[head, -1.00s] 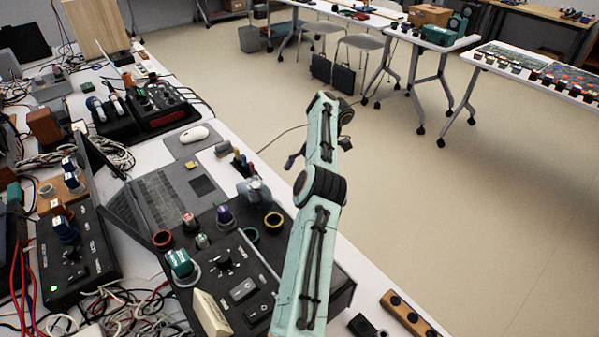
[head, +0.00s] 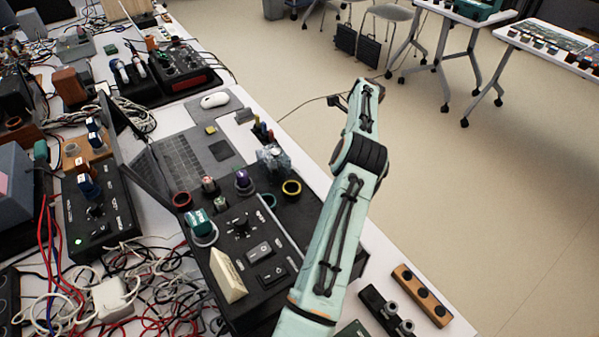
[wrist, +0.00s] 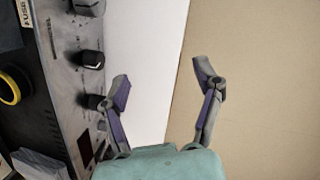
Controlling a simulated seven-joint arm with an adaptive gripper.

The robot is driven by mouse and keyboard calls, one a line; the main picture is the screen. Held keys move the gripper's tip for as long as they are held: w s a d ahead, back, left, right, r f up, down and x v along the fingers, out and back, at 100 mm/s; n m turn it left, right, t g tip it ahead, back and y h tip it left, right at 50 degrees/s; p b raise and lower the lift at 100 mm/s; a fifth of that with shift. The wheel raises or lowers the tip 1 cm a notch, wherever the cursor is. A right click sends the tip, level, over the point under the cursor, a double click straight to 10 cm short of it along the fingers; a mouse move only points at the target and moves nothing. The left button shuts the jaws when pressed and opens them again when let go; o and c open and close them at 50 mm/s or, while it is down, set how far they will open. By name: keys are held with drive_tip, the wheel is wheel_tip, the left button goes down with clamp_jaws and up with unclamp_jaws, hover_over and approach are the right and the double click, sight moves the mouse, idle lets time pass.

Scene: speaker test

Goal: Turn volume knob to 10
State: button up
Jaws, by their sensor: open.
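A black control box (head: 275,225) on the bench carries a black pointer knob (head: 240,224) and a teal-capped knob (head: 202,227) on top. I cannot read which knob is the volume one. In the wrist view, a worn grey panel (wrist: 63,75) bears a black knob with a white pointer mark (wrist: 90,59) and a second dark knob (wrist: 92,102). My gripper (wrist: 163,80) is open and empty, its fingers wide apart. Its left fingertip is close beside the second knob; contact cannot be told. In the head view my gripper is not clearly visible.
Tangled cables (head: 165,290) cover the bench's lower left. A wooden strip with dark knobs (head: 422,295) lies at right. Open floor (head: 500,200) is beyond the bench edge.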

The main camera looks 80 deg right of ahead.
drive_tip(key=f+n, duration=0.1)
drive_tip(key=n, duration=0.6)
drive_tip(key=f+n+h, duration=0.1)
drive_tip(key=n, duration=0.7)
drive_tip(key=f+n+t, duration=0.1)
drive_tip(key=f+n, duration=0.1)
drive_tip(key=n, duration=0.6)
drive_tip(key=shift+s+d+h, duration=0.2)
drive_tip(key=shift+d+h, duration=0.05)
drive_tip(key=shift+h, duration=0.05)
drive_tip(key=n, duration=0.4)
drive_tip(key=w+a+n+t, duration=0.1)
drive_tip(key=n, duration=0.3)
drive_tip(key=w+n+t, duration=0.1)
drive_tip(key=n, duration=0.3)
drive_tip(key=shift+a+f+n+h, duration=0.25)
drive_tip(key=shift+f+n+h, duration=0.05)
drive_tip(key=shift+f, duration=0.1)
drive_tip(key=w+a+r+n+t, duration=0.2)
drive_tip(key=w+a+n+t, duration=0.2)
drive_tip(key=n, duration=1.2)
drive_tip(key=shift+h, duration=0.4)
drive_tip(key=x, duration=0.6)
drive_tip(key=shift+w+d, duration=0.1)
drive_tip(key=shift+d, duration=0.1)
